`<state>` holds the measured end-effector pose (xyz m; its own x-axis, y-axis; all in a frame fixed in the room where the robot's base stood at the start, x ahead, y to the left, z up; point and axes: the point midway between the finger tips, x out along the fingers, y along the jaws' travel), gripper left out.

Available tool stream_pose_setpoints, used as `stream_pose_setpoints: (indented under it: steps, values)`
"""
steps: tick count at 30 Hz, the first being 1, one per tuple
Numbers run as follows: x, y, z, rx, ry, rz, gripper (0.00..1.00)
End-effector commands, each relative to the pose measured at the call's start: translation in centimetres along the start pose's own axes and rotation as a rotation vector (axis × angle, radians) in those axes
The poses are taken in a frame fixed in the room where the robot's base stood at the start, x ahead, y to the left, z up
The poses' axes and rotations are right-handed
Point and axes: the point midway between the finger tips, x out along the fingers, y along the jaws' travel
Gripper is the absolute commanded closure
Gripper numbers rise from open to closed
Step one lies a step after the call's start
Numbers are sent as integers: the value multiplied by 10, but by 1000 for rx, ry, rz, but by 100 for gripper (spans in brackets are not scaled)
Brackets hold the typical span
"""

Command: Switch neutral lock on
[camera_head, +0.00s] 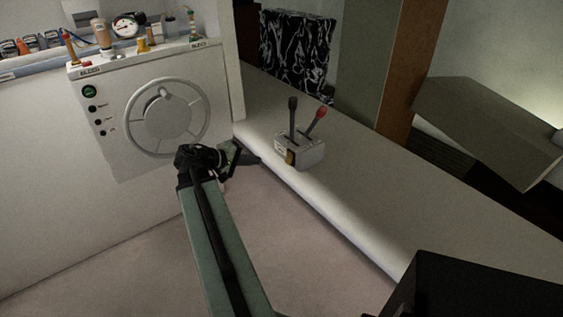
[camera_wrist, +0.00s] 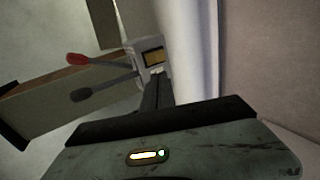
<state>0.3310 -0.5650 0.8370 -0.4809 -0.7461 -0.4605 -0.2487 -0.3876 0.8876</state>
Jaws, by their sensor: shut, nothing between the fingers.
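A small grey control box (camera_head: 300,151) stands near the edge of the light bench, with a black-knobbed lever (camera_head: 292,112) and a red-knobbed lever (camera_head: 315,122) on top. A yellow patch (camera_head: 290,158) on its side may be the neutral lock; its setting is too small to tell. In the wrist view the box (camera_wrist: 139,44) is at the top centre, with the yellow patch (camera_wrist: 154,57) facing the camera. My gripper (camera_head: 256,160) is shut and empty, just left of the box and apart from it. Its fingers (camera_wrist: 157,76) point towards the box.
A white panel (camera_head: 120,165) with a round handwheel (camera_head: 165,117) stands left of my gripper. The bench (camera_head: 400,195) runs clear to the right of the box. A wooden post (camera_head: 410,75) and a tilted grey panel (camera_head: 490,125) stand behind.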

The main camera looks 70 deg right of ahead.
Motion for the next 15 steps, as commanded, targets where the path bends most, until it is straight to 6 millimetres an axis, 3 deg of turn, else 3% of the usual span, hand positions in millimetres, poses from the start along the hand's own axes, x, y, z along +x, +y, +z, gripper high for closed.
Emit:
stream_pose_setpoints:
  steps: [8, 11, 15]
  values:
    - [1, -1, 0, 0, 1, -2, 100]
    - [11, -3, 0, 1, -1, -2, 100]
    - [38, -5, 0, 3, -2, -2, 100]
